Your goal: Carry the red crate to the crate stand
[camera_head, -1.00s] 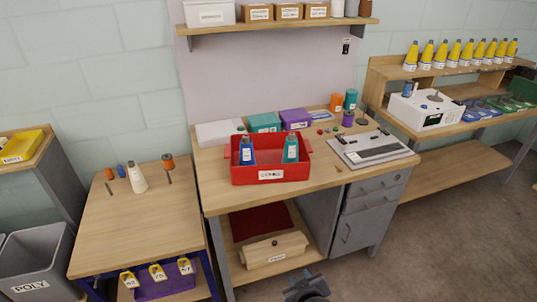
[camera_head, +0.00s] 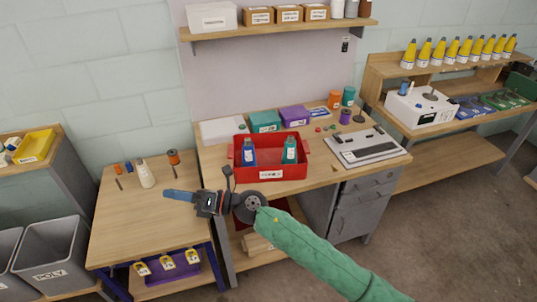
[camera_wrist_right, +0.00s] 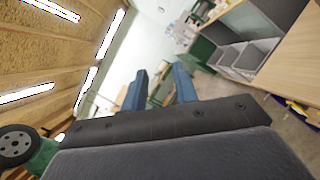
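The red crate (camera_head: 270,170) stands upright on the middle workbench, near its front edge, with a white label on its front. A blue bottle (camera_head: 249,152) and a teal bottle (camera_head: 289,150) stand in it. My right gripper (camera_head: 168,193) is in front of and left of the crate, over the low wooden table, pointing left and not touching the crate. Its blue fingers show apart and empty in the right wrist view (camera_wrist_right: 160,78). I cannot tell for sure which surface is the crate stand. My left gripper is not in view.
The low wooden table (camera_head: 130,225) at left has a white cone and small spools at its back; its front is clear. A grey keyboard-like device (camera_head: 367,148) lies right of the crate. Boxes (camera_head: 265,121) stand behind it. Grey bins (camera_head: 50,255) stand at lower left.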

